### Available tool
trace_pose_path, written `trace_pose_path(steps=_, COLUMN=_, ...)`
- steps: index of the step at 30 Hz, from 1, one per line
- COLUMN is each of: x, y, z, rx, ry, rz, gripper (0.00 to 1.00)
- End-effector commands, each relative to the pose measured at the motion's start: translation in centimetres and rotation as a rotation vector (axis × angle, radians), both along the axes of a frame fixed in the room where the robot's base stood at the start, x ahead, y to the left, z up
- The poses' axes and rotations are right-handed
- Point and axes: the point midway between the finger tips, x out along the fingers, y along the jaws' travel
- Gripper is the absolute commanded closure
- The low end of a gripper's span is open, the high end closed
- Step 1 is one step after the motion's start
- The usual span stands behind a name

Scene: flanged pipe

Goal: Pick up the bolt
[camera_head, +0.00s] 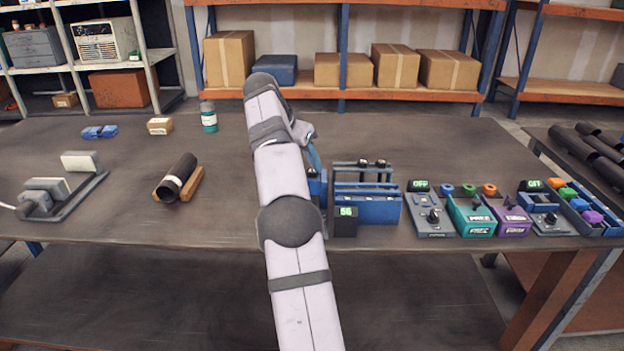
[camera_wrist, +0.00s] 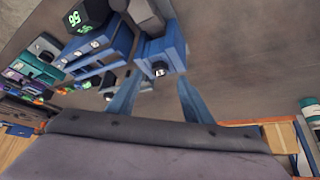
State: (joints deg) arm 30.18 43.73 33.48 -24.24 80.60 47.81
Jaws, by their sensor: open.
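My gripper (camera_wrist: 159,80) is open, with its two blue fingers apart and nothing held between them. In the wrist view a small blue block (camera_wrist: 174,55) lies just beyond the fingertips. A shiny round bolt end (camera_wrist: 160,69) shows at this block, between the fingertip lines; the rest of the bolt is hidden. In the head view my arm mostly covers this block, and a blue part of my gripper (camera_head: 314,157) shows just above it. A blue rack (camera_head: 366,207) stands to the right with dark bolt-like heads (camera_head: 372,163) at its back.
A black display box (camera_head: 345,221) reading 56 stands before the rack. Control boxes (camera_head: 470,216) line the right of the table. A black pipe (camera_head: 177,178) on a wooden cradle and a grey fixture (camera_head: 60,192) stand left. The table centre-left is clear.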

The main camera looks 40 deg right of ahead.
Motion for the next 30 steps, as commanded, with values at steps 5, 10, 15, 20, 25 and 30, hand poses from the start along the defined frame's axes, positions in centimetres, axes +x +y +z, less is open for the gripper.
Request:
trace_pose_path(steps=5, x=0.1, y=-1.3, z=-2.3, rx=0.001, ry=0.003, rz=-0.002, gripper=0.54)
trace_pose_path(steps=10, x=0.3, y=-1.9, z=-3.2, rx=0.001, ry=0.000, rz=0.000, gripper=0.54)
trace_pose_path(steps=15, x=0.3, y=-1.9, z=-3.2, rx=0.000, ry=0.000, rz=0.000, gripper=0.54)
trace_pose_path(steps=20, x=0.3, y=-1.9, z=-3.2, rx=0.001, ry=0.000, rz=0.000, gripper=0.83)
trace_pose_path(steps=25, x=0.3, y=-1.9, z=-3.1, rx=-0.001, ry=0.000, rz=0.000, gripper=1.00)
trace_pose_path(steps=30, x=0.3, y=-1.9, z=-3.1, rx=0.000, ry=0.000, rz=0.000, gripper=1.00)
